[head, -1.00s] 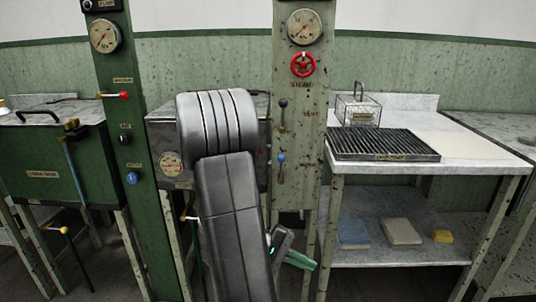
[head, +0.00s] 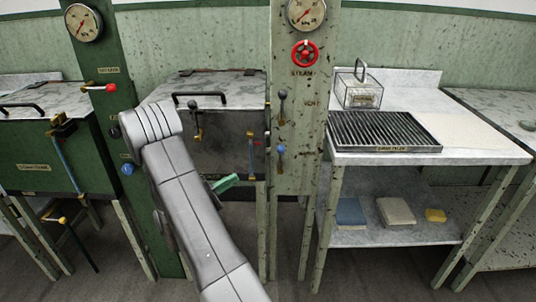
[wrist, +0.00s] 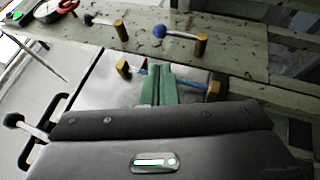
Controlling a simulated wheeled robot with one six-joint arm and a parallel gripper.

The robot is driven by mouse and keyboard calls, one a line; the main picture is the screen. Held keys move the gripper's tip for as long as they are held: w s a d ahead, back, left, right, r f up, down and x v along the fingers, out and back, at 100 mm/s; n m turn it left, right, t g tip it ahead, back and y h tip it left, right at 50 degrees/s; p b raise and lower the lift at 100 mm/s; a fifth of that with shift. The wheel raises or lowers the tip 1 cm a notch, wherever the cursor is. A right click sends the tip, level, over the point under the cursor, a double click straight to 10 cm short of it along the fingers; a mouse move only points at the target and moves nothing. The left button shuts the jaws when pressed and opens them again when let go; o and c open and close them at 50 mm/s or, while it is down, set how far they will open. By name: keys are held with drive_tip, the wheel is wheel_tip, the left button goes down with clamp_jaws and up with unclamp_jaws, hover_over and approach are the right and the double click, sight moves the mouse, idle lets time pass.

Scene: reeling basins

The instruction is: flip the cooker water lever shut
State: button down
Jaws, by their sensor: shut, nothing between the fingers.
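A blue-knobbed lever (head: 281,151), which I take for the water lever, is on the pale green post, below a black-knobbed lever by the "VENT" label. Its label is too small to read. Its knob points up above its brass pivot. In the wrist view the blue knob (wrist: 159,31) lies left of its pivot, beyond my fingertips. My gripper (head: 226,184) is shut and empty, its green fingers in front of the cooker (head: 215,150), lower and left of the lever. In the wrist view the gripper (wrist: 161,82) is apart from the lever.
The post (head: 301,120) also carries a red steam wheel (head: 305,53) and a gauge. The cooker's sight glass (head: 250,150) is close to my fingers. A dark green post (head: 108,160) with knobs stands left. A table with a grille (head: 385,132) stands right.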

sight(280, 157)
drive_tip(key=shift+d, duration=0.1)
drive_tip(key=x, duration=1.4)
